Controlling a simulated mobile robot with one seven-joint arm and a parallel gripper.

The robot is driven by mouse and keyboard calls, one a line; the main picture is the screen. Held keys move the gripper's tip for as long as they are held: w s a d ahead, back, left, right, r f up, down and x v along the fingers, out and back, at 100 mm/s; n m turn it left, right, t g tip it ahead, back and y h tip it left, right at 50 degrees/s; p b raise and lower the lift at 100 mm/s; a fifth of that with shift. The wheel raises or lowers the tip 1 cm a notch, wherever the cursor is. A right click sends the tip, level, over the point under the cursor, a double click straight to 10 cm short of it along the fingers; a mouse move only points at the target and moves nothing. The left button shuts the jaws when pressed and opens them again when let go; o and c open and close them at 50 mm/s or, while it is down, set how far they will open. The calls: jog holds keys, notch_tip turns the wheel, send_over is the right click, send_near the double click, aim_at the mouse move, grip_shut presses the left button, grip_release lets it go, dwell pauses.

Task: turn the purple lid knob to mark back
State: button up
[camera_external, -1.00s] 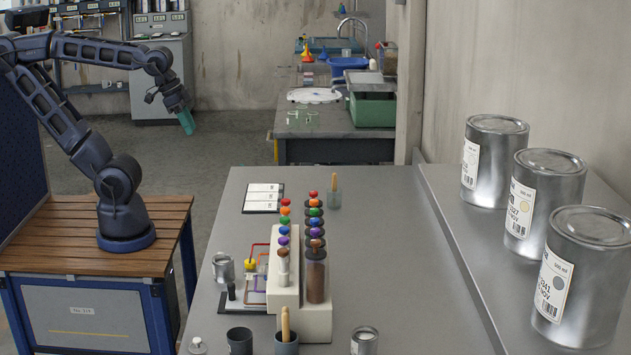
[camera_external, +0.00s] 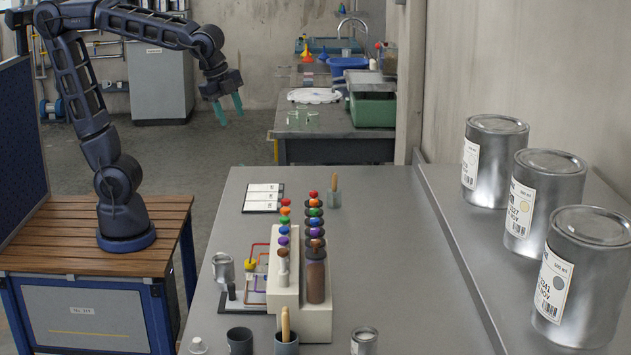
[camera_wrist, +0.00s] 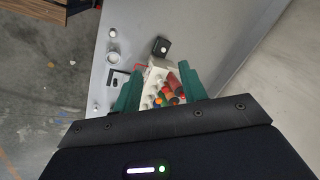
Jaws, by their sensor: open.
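A white block (camera_external: 318,322) on the grey bench carries two rows of coloured knobs. One purple knob (camera_external: 283,240) is in the left row, below a blue one. Another purple knob (camera_external: 316,231) is in the right row, above a brown one on a brown-filled cylinder. I cannot make out any marks or where a knob points. My gripper (camera_external: 230,107) is open and empty, raised well behind and left of the block, with its green fingers pointing down. In the wrist view the block (camera_wrist: 153,75) and several coloured knobs show between the fingers, far below; purple cannot be picked out.
Cups with wooden sticks (camera_external: 286,341), a dark cup (camera_external: 239,341) and small metal tins (camera_external: 364,341) stand around the block. A labelled board (camera_external: 263,197) lies behind it. Large metal cans (camera_external: 587,280) stand on the raised shelf at right. The bench between block and shelf is clear.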

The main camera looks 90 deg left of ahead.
jog(key=w+d+m+g, duration=0.1)
jog(key=w+d+m, duration=1)
jog(key=d, duration=0.4)
jog(key=m+g+h, duration=0.1)
jog(key=m+g, duration=0.1)
jog(key=m, duration=1)
send_over(316, 229)
notch_tip(316, 229, down, 6)
notch_tip(316, 229, down, 11)
jog(key=shift+r, duration=0.15)
grip_shut()
